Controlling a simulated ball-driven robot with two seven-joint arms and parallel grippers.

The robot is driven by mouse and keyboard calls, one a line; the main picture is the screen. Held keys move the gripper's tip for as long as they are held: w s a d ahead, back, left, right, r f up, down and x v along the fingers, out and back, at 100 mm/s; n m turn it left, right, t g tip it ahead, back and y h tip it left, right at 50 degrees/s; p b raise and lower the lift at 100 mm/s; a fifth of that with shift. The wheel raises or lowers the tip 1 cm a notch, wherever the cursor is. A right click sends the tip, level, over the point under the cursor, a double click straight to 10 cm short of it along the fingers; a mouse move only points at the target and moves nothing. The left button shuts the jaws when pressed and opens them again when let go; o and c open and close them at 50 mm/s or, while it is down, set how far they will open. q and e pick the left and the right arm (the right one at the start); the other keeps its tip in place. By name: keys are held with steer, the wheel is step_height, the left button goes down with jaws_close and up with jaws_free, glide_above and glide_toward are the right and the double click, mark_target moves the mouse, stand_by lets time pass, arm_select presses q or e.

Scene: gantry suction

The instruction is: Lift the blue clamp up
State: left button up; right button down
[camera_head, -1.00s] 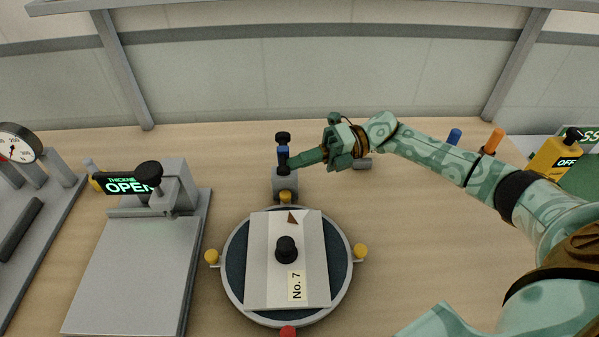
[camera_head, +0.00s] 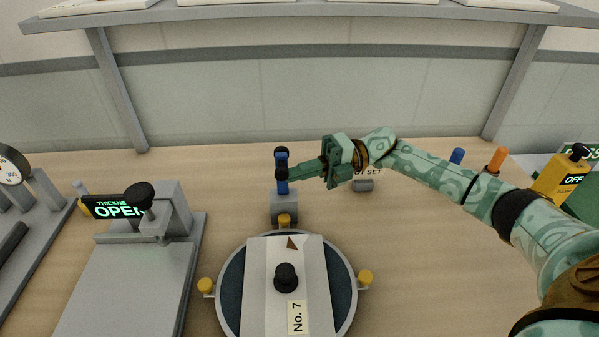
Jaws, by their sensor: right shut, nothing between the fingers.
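The blue clamp (camera_head: 282,186) stands upright on a small grey block behind the round plate. It has a blue post with black parts at its top and middle. My right gripper (camera_head: 289,173) comes in from the right and is shut, with nothing between its fingers. Its fingertips are at the clamp's right side, level with the black middle part. I cannot tell whether they touch it. My left gripper is not in view.
A round plate (camera_head: 232,279) with yellow knobs holds a panel marked No. 7 in front. A grey press (camera_head: 130,275) with an OPEN display is at left. A small grey cylinder (camera_head: 363,185) lies under my right wrist. A yellow OFF box (camera_head: 562,180) is at far right.

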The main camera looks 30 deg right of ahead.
steer(key=shift+d, duration=0.1)
steer(key=d+b, duration=0.1)
steer(key=d, duration=0.6)
steer(key=shift+s+d, duration=0.2)
steer(key=shift+s, duration=0.2)
stand_by(0.3)
